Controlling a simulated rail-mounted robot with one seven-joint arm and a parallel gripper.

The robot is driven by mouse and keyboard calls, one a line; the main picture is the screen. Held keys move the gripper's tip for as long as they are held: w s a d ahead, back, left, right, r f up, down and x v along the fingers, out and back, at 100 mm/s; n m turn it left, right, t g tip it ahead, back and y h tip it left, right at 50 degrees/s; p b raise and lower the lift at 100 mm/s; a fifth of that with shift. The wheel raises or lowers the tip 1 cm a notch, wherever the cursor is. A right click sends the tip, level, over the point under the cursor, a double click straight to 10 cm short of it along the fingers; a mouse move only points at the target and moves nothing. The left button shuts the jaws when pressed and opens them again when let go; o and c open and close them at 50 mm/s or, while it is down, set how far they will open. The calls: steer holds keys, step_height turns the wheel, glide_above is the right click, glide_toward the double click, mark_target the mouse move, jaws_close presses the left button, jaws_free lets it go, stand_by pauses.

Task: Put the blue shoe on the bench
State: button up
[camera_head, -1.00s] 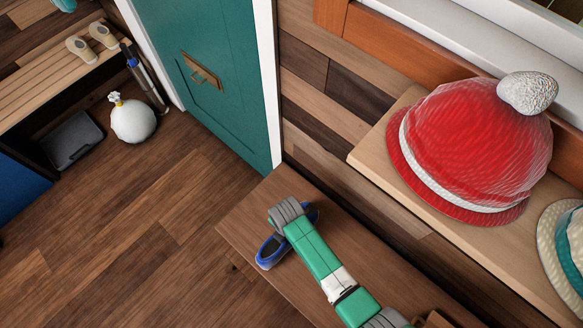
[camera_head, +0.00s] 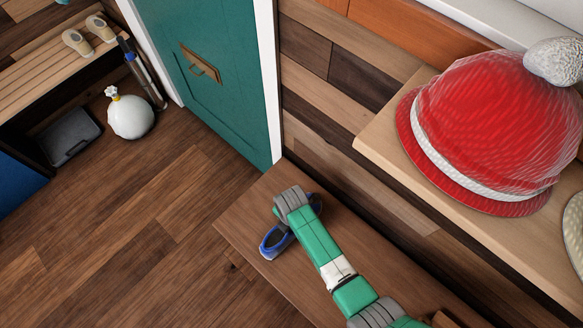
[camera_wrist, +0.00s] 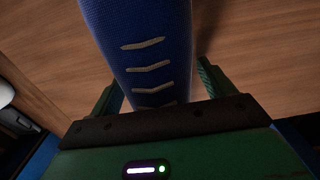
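The blue shoe (camera_head: 276,243) lies on a brown wooden top (camera_head: 252,219), partly hidden under my green and grey arm. In the wrist view the blue shoe (camera_wrist: 140,42), with pale dashes, reaches between my two fingers. My gripper (camera_wrist: 160,82) is open around it, with a visible gap on the right finger's side; contact on the left side is unclear. In the head view the fingers are hidden. A slatted wooden bench (camera_head: 38,80) stands at the upper left, with a pair of cream shoes (camera_head: 76,42) on its far end.
A white round vase-like object (camera_head: 130,117), a dark flat case (camera_head: 70,136) and an umbrella-like stick stand near the slatted bench. A teal door (camera_head: 216,100) is behind. A red hat (camera_head: 490,120) sits on a shelf at right. The floor between is clear.

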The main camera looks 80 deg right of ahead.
steer(key=shift+o, duration=0.4)
step_height(320, 180, up, 12)
steer(key=p, duration=0.6)
steer(key=shift+r, duration=0.2)
